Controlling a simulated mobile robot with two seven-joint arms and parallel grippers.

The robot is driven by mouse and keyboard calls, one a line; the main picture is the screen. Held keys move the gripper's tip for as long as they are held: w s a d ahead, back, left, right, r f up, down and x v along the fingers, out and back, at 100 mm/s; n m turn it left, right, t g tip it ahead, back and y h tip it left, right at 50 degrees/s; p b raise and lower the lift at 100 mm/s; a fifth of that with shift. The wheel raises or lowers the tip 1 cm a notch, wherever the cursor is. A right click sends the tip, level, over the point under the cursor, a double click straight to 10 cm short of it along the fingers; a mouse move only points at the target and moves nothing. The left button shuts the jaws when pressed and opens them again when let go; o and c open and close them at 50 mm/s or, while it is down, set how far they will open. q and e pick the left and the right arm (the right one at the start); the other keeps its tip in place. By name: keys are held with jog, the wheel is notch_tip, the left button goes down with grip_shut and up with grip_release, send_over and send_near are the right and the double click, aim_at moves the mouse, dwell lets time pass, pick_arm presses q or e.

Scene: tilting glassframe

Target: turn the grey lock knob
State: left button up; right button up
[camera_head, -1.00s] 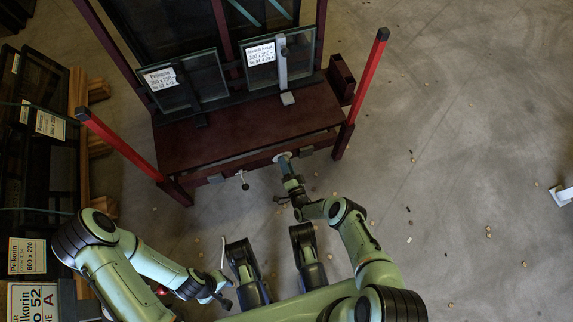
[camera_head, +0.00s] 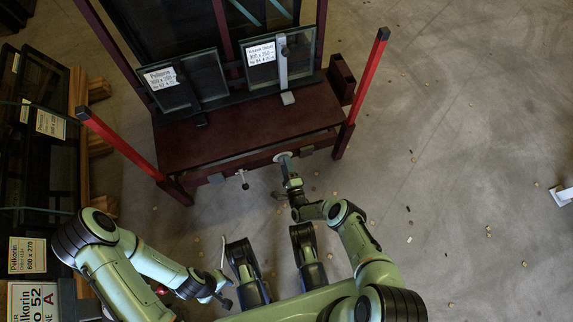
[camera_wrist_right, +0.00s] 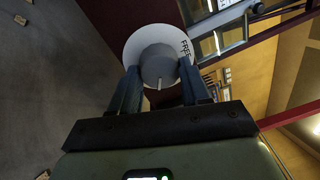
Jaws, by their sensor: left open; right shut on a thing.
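The grey lock knob (camera_wrist_right: 158,65) sits in front of a round white disc (camera_wrist_right: 136,45) with black lettering, of which "FREE" seems to show in the right wrist view. A small pale mark on the knob points toward my wrist. My right gripper (camera_wrist_right: 158,80) is shut on the knob, one finger on each side. In the head view my right gripper (camera_head: 286,166) reaches the front edge of the frame's base, and the knob is mostly hidden there; the white disc (camera_head: 282,156) shows just beyond it. My left gripper (camera_head: 225,290) is open and empty, low and away from the frame.
The dark red glass frame (camera_head: 230,138) carries two labelled panes and has bright red posts (camera_head: 366,80) at both sides. A small lever (camera_head: 244,180) sticks out left of the knob. Labelled racks (camera_head: 40,170) stand at far left. The floor at right is mostly clear.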

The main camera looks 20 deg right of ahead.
jog(key=shift+w+r, duration=0.15)
dwell(0.4)
jog(key=o, duration=1.1)
jog(key=shift+c, duration=0.2)
jog(key=shift+s, duration=0.2)
